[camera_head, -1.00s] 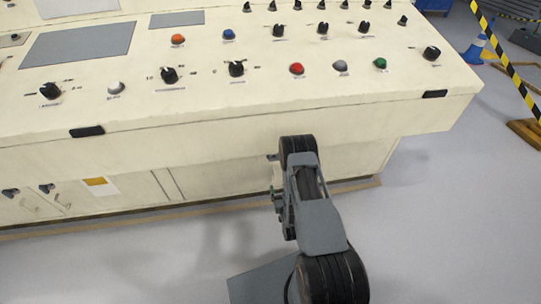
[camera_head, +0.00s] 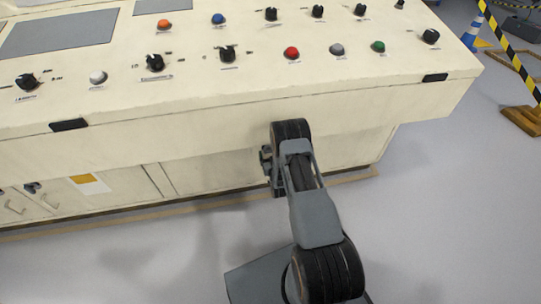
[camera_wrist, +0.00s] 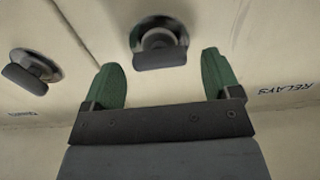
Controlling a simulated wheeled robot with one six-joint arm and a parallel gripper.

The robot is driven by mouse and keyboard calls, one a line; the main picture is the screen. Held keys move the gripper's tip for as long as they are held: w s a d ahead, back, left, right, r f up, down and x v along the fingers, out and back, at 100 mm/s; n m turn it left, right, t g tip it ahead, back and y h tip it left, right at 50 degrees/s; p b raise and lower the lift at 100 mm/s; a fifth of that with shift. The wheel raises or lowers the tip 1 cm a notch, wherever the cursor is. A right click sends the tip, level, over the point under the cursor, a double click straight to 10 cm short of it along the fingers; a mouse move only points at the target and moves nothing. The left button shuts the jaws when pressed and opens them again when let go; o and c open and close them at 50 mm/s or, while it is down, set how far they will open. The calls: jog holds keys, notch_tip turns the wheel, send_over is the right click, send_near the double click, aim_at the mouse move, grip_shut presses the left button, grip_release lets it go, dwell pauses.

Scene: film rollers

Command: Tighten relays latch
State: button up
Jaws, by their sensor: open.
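A dark latch (camera_wrist: 158,44) with a round silvery base and a flat handle is mounted on the cream cabinet face, at the top middle of the wrist view. A second similar latch (camera_wrist: 34,70) is at the left, beyond a panel seam, with a small blurred label. My gripper (camera_wrist: 163,80) is open and empty; its two green fingers stand apart, with the middle latch ahead of the gap, apparently not gripped. In the head view my gripper is mostly hidden by my arm.
The cream console (camera_head: 240,105) overhangs the cabinet front, close above my arm. Cabinet doors with latches and handles (camera_head: 15,204) are at the lower left. A striped barrier post (camera_head: 512,55) and blue cone (camera_head: 472,34) stand at the right. Grey floor (camera_head: 430,230) is clear.

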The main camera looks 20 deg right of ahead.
jog(key=shift+w, duration=0.35)
jog(key=c, duration=0.9)
jog(key=shift+m, duration=0.4)
jog(key=shift+d+f+m+b, duration=0.15)
jog(key=shift+m+b, duration=1.65)
jog(key=shift+m, duration=2.3)
jog(key=shift+d+f+m+b, duration=0.1)
jog(key=shift+m+b, duration=1.65)
jog(key=shift+m, duration=2.35)
